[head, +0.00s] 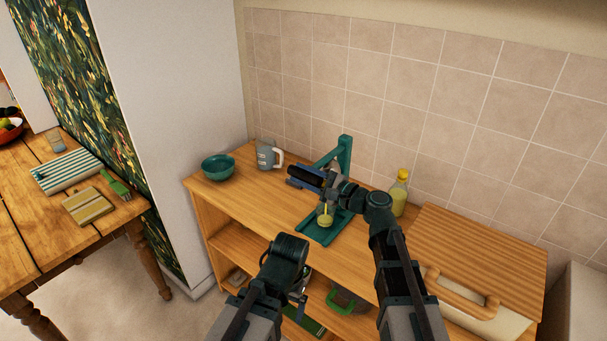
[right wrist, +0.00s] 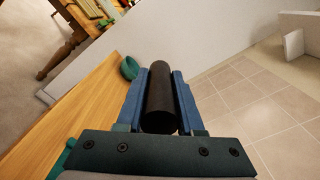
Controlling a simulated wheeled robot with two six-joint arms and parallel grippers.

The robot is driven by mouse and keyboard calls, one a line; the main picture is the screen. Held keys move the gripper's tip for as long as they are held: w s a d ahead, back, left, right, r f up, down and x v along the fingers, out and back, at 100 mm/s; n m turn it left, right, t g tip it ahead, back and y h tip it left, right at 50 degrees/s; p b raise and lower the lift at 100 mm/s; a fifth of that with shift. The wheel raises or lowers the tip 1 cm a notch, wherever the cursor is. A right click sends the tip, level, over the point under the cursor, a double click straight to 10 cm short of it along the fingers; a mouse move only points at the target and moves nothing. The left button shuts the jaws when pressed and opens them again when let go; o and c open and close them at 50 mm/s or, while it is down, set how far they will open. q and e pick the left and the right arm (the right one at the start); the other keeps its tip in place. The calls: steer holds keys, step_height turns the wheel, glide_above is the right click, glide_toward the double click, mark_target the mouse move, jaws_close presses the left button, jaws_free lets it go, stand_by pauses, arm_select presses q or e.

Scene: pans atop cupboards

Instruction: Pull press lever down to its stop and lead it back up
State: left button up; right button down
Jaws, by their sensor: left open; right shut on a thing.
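The teal press (head: 345,153) stands on the cupboard top against the tiled wall, its flat base (head: 312,236) towards me. A yellow round piece (head: 325,221) sits low over the base. The black lever grip (right wrist: 160,95) lies between the blue fingers of my right gripper (right wrist: 160,100) in the right wrist view. In the head view my right gripper (head: 308,178) is shut on this lever, in front of the post. The gripper and wrist hide part of the press. My left gripper (head: 297,298) is open and empty, low in front of the cupboard.
On the cupboard top, a teal bowl (head: 218,166) and a grey mug (head: 268,156) stand left of the press. A bottle with a yellow cap (head: 399,193) and a ribbed wooden board (head: 480,250) are to the right. Shelves below hold a green-handled pan (head: 342,302).

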steer(key=shift+s+f, duration=0.15)
steer(key=shift+f, duration=0.25)
steer(key=c, duration=0.5)
jaws_free()
steer(key=v, duration=1.3)
steer(key=shift+s+d, duration=0.2)
steer(key=shift+d, duration=0.1)
